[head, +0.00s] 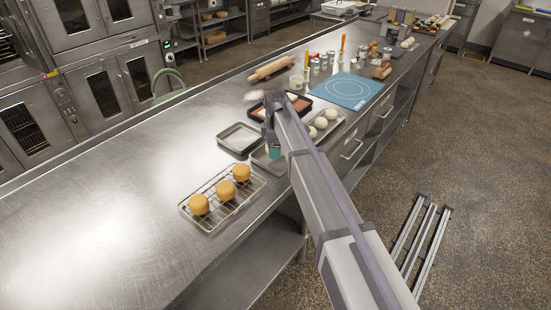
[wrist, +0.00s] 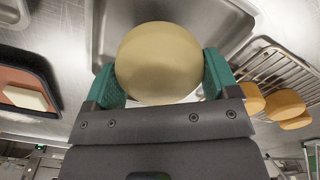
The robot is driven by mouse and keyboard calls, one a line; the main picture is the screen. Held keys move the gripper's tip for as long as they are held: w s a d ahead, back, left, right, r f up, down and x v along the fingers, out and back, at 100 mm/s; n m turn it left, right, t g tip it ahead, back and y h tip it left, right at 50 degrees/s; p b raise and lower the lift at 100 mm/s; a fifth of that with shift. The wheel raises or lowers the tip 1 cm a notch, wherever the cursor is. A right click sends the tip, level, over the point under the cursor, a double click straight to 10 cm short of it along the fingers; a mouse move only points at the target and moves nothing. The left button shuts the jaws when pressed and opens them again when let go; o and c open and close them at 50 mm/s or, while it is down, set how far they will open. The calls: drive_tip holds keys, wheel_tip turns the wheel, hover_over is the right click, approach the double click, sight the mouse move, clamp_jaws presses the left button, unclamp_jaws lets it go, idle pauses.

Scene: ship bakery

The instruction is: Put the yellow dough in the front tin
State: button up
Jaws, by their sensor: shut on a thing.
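My gripper (head: 274,152), with teal fingers, is low over the front tin (head: 260,160) in the head view. In the wrist view my gripper (wrist: 163,85) is shut on the yellow dough (wrist: 158,62), a smooth pale ball between the fingers. A grey metal tin (wrist: 240,22) lies beyond the dough in that view. I cannot tell whether the dough touches the tin. In the head view my arm and gripper hide the dough and much of the front tin. A second, empty-looking tin (head: 239,129) lies behind and left of it.
A wire rack (head: 216,221) with three golden cakes is to the left. A dark tray (head: 302,102) and a tray of pale dough balls (head: 337,127) are on the far side. A blue mat (head: 347,91) lies beyond. The left part of the steel counter (head: 100,220) is clear.

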wheel_tip(320, 180, down, 3)
drive_tip(key=shift+a+f+b, duration=0.1)
drive_tip(key=shift+f+b, duration=0.1)
drive_tip(key=shift+b, duration=0.7)
drive_tip(key=shift+r, duration=0.3)
drive_tip(key=shift+c, duration=0.4)
drive_tip(key=shift+f, duration=0.3)
drive_tip(key=o, duration=1)
drive_tip(key=shift+r, duration=0.15)
wheel_tip(320, 180, up, 12)
drive_tip(key=p, duration=1.2)
drive_tip(key=shift+r+p, duration=0.2)
drive_tip(key=shift+p, duration=0.1)
